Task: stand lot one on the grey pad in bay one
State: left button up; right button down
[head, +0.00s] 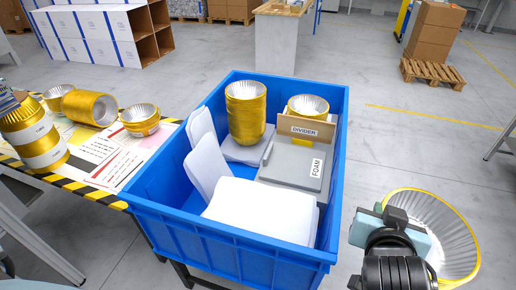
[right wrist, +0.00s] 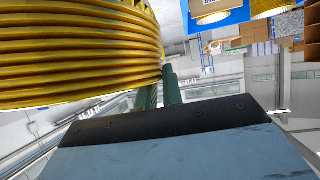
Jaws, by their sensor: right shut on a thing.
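My right gripper (head: 396,215) is shut on a gold stack of cups (head: 448,238), held out to the right of the blue bin, clear of it. The stack's open silver mouth faces up and toward the head camera. In the right wrist view the gold ridged rims (right wrist: 75,50) fill the upper left, beside the green fingers (right wrist: 160,92). No lot label shows on the held stack. In the bin, a grey pad (head: 236,152) at the back left carries an upright gold stack (head: 246,112). No bay number is readable. My left gripper is not in view.
The blue bin (head: 240,240) also holds a cardboard divider (head: 318,131), a grey foam block (head: 290,176), another gold stack (head: 308,104) behind the divider and white padding (head: 262,208). More gold stacks (head: 90,107) stand or lie on the striped table (head: 100,160) at left.

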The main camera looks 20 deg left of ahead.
aim_at(295, 163)
jog(key=u, duration=1.6)
jog(key=i, duration=1)
